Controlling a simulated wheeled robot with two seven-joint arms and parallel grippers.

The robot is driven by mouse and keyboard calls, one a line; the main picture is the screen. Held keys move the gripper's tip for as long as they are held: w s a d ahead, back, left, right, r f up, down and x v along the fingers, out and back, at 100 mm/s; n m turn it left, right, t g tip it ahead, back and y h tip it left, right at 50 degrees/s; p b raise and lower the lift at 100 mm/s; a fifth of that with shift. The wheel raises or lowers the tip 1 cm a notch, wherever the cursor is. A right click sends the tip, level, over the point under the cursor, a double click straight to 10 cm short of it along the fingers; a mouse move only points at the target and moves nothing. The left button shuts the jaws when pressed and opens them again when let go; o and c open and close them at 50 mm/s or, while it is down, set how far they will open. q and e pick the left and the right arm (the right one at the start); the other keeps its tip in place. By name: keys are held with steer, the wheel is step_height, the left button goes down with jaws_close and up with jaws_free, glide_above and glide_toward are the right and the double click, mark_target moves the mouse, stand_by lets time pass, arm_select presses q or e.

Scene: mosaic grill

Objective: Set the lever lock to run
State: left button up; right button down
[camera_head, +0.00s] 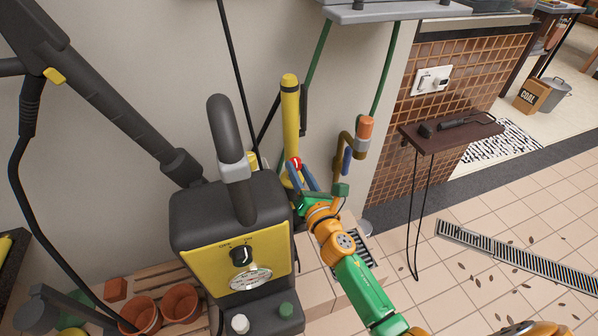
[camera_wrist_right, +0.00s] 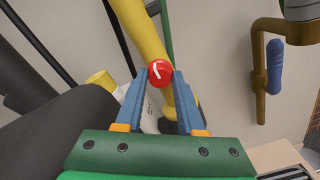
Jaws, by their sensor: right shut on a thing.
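The lever lock shows as a small round red knob (camera_head: 296,162) with a white mark, on the yellow lance (camera_head: 290,110) that stands upright against the wall. In the right wrist view the red knob (camera_wrist_right: 160,74) sits between the blue fingertips of my right gripper (camera_wrist_right: 161,80), one finger on each side. Its white mark runs slanted. My right gripper (camera_head: 299,172) is shut on the knob, reaching in from the lower right. The yellow lance (camera_wrist_right: 140,30) runs behind the knob. No run label is readable. My left gripper is not in view.
A yellow and black pressure washer (camera_head: 238,262) with a dial stands just left of my right gripper. A small dark shelf (camera_head: 452,135) holds a dark tool.

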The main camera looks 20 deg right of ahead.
steer(key=m, duration=0.5)
steer(key=shift+f+m, duration=0.1)
steer(key=shift+m, duration=0.2)
stand_by(0.4)
steer(key=c, duration=0.5)
jaws_free()
steer(key=shift+s+d, duration=0.15)
steer(key=shift+s, duration=3.4)
